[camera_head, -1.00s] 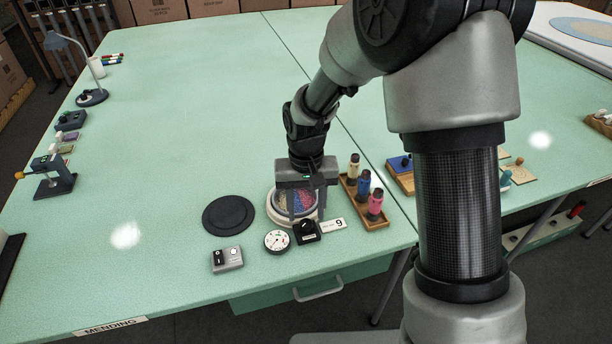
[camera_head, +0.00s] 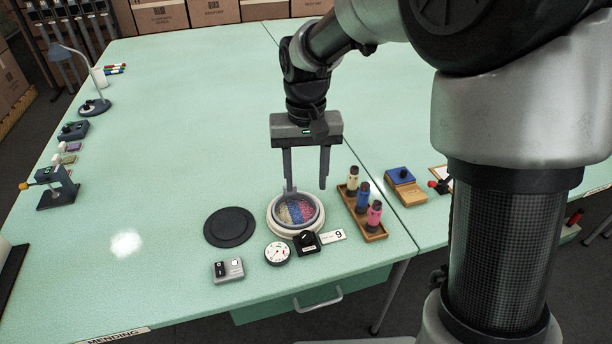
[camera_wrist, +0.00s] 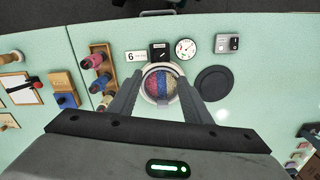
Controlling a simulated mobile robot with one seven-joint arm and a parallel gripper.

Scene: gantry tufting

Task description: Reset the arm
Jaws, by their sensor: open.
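My gripper (camera_head: 306,188) points down above the mending table (camera_head: 180,130), its two fingers apart with nothing between them. Below it stands a round white-rimmed dish (camera_head: 273,222) with red, blue and tan sectors inside. In the wrist view the dish (camera_wrist: 147,84) shows between and beyond the open fingers (camera_wrist: 155,100). The fingertips appear to be above the dish in the head view; the exact gap is hard to judge.
Close by are a black disc (camera_head: 230,227), a dial gauge (camera_head: 277,253), a black knob box (camera_head: 306,242), a number card (camera_head: 333,236), a switch box (camera_head: 228,269) and a wooden rack (camera_head: 376,234) of bottles. A lamp (camera_head: 95,107) stands far left. The table's back middle is clear.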

